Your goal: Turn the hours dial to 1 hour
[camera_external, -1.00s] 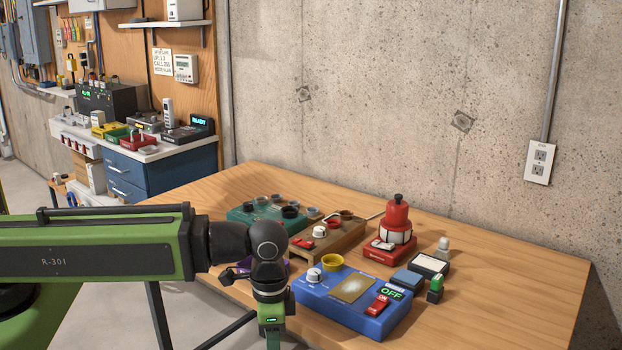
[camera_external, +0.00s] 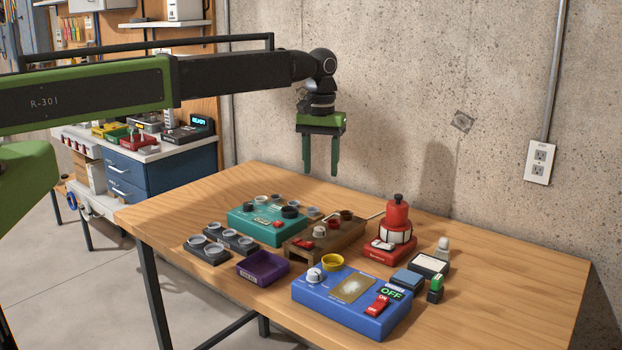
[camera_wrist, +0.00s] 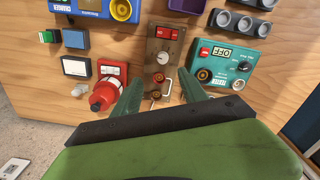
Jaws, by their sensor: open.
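No dial is legibly marked as hours, so I cannot tell which knob it is. The teal box (camera_external: 262,226) has a display and a dark knob (camera_wrist: 244,66). The blue box (camera_external: 335,309) has a white knob (camera_external: 314,275), a red switch and a green display reading OFF. My gripper (camera_external: 321,168) is open and empty, pointing down, high above the back of the table.
A red device with a tall red top (camera_external: 396,217) stands right of the brown box. A purple tray (camera_external: 262,269) and grey holders (camera_external: 207,250) lie at the left front. The concrete wall (camera_external: 420,90) bounds the table behind.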

